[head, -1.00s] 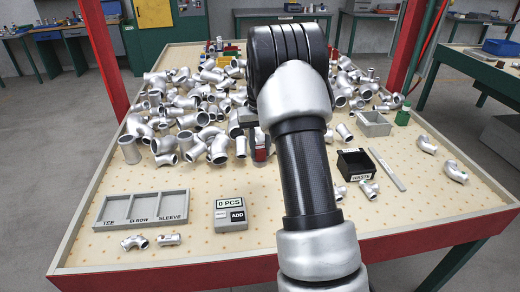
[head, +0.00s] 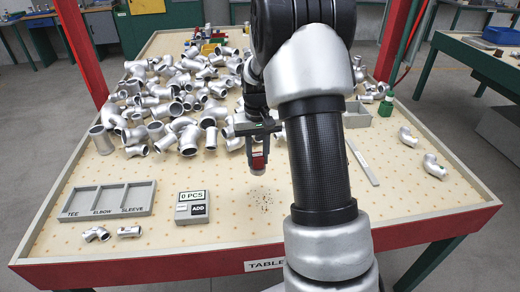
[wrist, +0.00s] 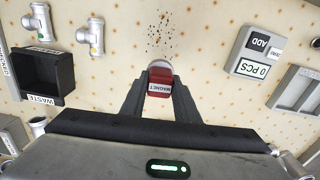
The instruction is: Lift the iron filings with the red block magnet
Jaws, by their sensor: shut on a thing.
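The red block magnet (wrist: 160,84), labelled MAGNET, is between the fingers of my gripper (wrist: 158,92) in the wrist view. My gripper is shut on it. In the head view the magnet (head: 258,163) hangs at the end of my gripper (head: 258,150), apart from the filings. The iron filings (head: 261,199) lie as a loose dark scatter on the tabletop, nearer the front edge than the magnet. They also show in the wrist view (wrist: 160,36), beyond the magnet. I cannot tell whether any filings cling to the magnet; its underside is hidden.
The counter box (head: 192,207) reading 0 PCS and the sorting tray (head: 110,199) stand left of the filings. The black WASTE bin (wrist: 42,75) shows in the wrist view. Many silver pipe fittings (head: 170,110) crowd the back. The board around the filings is otherwise clear.

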